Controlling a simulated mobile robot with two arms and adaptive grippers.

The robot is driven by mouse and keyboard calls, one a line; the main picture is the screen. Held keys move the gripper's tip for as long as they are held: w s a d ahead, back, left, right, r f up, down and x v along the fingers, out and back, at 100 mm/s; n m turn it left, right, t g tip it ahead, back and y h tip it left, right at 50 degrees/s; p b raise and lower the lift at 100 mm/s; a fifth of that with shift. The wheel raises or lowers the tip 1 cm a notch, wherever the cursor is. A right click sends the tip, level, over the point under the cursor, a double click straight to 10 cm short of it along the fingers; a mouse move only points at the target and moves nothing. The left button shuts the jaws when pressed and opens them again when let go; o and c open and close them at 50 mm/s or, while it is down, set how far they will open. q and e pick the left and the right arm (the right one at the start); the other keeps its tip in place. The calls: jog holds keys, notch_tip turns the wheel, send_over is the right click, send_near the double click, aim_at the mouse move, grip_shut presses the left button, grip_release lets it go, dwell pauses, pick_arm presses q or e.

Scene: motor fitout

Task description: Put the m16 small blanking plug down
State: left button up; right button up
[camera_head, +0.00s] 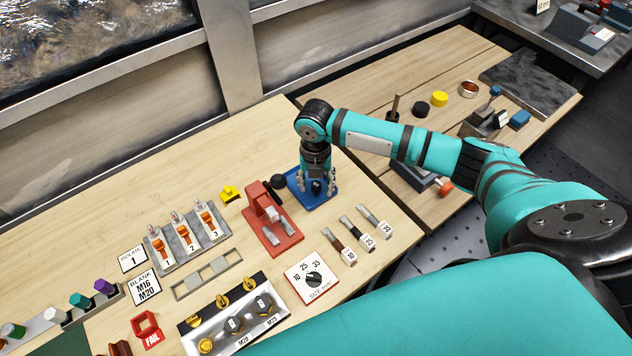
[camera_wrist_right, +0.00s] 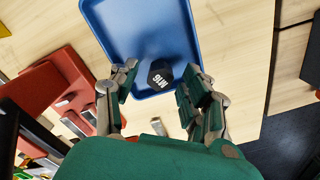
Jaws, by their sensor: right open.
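The M16 small blanking plug (camera_wrist_right: 160,74) is a dark hexagonal piece with white "M16" lettering. In the right wrist view it sits on the floor of the blue tray (camera_wrist_right: 130,22), near its front edge. My right gripper (camera_head: 317,187) is over the tray in the head view. Its fingers (camera_wrist_right: 160,95) are open, one on each side of the plug, with gaps visible between plug and fingers. The tray's rim (camera_head: 324,206) also shows in the head view, partly hidden by the gripper. My left gripper is not in view.
A red press-like fixture (camera_head: 274,232) stands just left of the tray. Three labelled tools (camera_head: 352,230) lie in front. Numbered isolators (camera_head: 186,245) and a plate with plugs (camera_head: 237,318) are further left. Bare wood (camera_head: 265,140) lies behind the tray.

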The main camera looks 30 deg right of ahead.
aim_at(316, 185)
notch_tip(316, 185, up, 12)
jog(key=b, duration=0.1)
jog(key=shift+r+b, duration=0.15)
jog(key=shift+b, duration=0.25)
dwell(0.4)
